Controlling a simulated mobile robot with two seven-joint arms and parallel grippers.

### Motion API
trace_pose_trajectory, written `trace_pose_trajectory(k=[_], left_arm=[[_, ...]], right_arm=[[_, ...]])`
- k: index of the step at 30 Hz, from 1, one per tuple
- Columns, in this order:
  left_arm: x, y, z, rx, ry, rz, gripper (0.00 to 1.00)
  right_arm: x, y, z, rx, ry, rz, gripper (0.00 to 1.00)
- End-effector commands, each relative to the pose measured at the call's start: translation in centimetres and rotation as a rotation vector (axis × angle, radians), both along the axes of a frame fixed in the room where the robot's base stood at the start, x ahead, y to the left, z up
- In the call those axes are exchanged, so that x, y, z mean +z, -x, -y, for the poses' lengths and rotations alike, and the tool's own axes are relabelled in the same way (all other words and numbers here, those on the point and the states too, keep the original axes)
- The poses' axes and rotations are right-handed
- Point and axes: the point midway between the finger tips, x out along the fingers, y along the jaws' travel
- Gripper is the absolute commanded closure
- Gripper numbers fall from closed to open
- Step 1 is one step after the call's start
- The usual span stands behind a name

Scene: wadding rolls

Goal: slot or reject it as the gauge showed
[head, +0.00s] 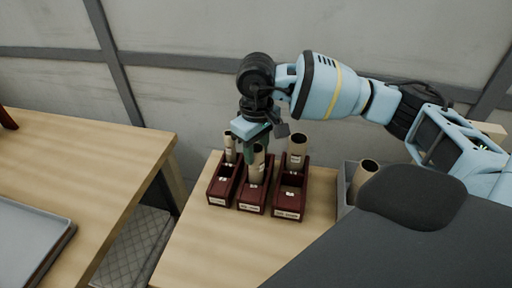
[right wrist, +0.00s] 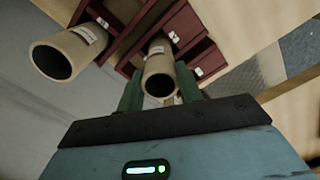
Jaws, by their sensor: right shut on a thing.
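Three dark red holders stand side by side on the wooden table: left holder (head: 217,196), middle holder (head: 250,204) and right holder (head: 288,209). Each has a pale label on its front. My right gripper (head: 252,149) is over the middle holder, shut on a tan roll (head: 257,170). That roll is upright, its lower end in or just above the middle holder; I cannot tell which. It shows between the green fingers in the right wrist view (right wrist: 158,75). Another roll (head: 230,148) stands in the left holder, and a roll (head: 298,150) in the right holder. My left gripper is out of view.
A grey bin (head: 344,196) with a roll (head: 361,176) in it stands right of the holders. A second wooden table (head: 85,150) with a grey tray (head: 28,235) is at the left, across a gap. The table in front of the holders is bare.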

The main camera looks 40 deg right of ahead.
Motion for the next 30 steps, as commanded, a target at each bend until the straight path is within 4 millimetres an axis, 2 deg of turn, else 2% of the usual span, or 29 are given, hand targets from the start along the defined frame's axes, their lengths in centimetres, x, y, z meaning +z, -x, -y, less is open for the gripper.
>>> trace_pose_trajectory(k=[3,4,9,20,30], left_arm=[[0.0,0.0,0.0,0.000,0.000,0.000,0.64],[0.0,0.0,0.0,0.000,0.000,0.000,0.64],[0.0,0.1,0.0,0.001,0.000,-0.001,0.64],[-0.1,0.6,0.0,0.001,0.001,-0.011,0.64],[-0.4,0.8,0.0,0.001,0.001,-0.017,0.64]], right_arm=[[0.0,0.0,0.0,0.000,0.000,0.000,0.77],[0.0,0.0,0.0,0.000,0.000,0.000,0.62],[0.0,0.0,0.0,0.000,0.000,0.000,0.40],[0.5,0.0,0.0,0.000,0.000,0.001,0.39],[5.5,0.0,0.0,0.000,0.000,0.003,0.39]])
